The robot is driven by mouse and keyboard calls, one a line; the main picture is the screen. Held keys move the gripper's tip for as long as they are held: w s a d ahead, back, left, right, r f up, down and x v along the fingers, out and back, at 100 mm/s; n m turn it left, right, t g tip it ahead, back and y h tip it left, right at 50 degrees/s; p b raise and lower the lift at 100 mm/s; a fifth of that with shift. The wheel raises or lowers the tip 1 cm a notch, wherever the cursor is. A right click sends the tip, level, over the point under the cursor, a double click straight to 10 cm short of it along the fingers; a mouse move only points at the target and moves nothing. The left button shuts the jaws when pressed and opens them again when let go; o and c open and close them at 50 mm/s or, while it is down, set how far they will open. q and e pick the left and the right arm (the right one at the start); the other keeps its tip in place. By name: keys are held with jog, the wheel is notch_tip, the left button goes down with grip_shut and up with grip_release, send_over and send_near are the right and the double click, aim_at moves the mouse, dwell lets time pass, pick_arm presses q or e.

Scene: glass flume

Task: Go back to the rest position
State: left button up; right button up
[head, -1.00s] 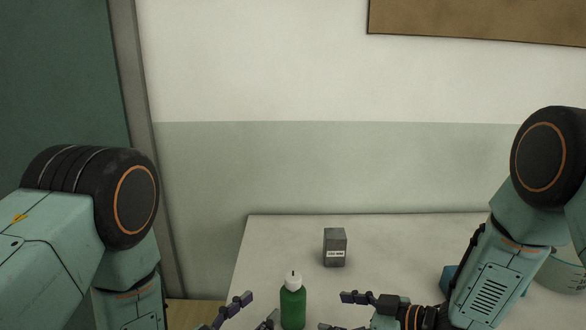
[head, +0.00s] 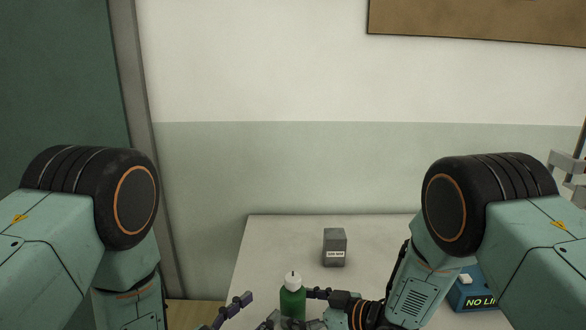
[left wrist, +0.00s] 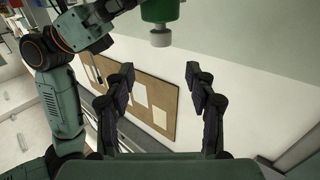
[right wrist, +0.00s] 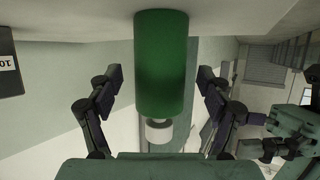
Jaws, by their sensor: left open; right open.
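A green bottle (head: 292,303) with a white cap stands upright on the table near the bottom of the head view. My right gripper (head: 312,308) is open, just to the right of the bottle. In the right wrist view the bottle (right wrist: 162,65) appears upside down, centred between the spread fingers; I cannot tell whether they touch it. My left gripper (head: 250,311) is open and empty, left of the bottle and partly cut off by the frame. In the left wrist view its fingers (left wrist: 163,85) are apart and the bottle (left wrist: 160,12) shows at the top edge.
A grey labelled block (head: 335,247) stands on the pale table (head: 270,250) behind the bottle. A blue box (head: 475,292) with partly visible lettering sits at the right, beside my right arm. A metal stand (head: 570,165) shows at the right edge. The table left of the block is clear.

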aim_at(288, 282)
jog(key=shift+x, duration=0.85)
jog(key=shift+w+a+f, duration=0.15)
jog(key=shift+a, duration=0.1)
pick_arm(q)
jog(key=x, duration=0.4)
jog(key=shift+w+d, duration=0.1)
jog(key=shift+d, duration=0.1)
pick_arm(e)
jog(key=shift+d, duration=0.1)
pick_arm(q)
jog(key=shift+a, duration=0.15)
